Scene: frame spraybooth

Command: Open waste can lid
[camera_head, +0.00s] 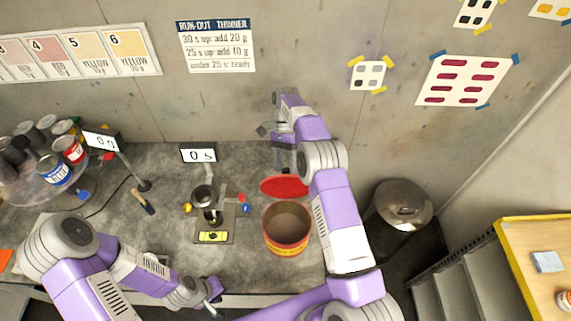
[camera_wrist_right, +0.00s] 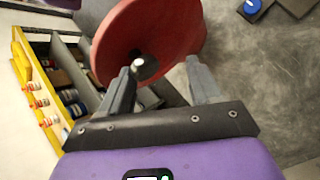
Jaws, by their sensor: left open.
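My left gripper (camera_head: 214,290) is open and empty near the bench's front edge, left of the can.
A small cup on a stand (camera_head: 205,196) is left of the can. A brush (camera_head: 143,201) and a round rack with several paint tins (camera_head: 55,172) are farther left. A lidded metal bin (camera_head: 403,203) stands right of the bench, near a yellow-edged shelf (camera_head: 520,255).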

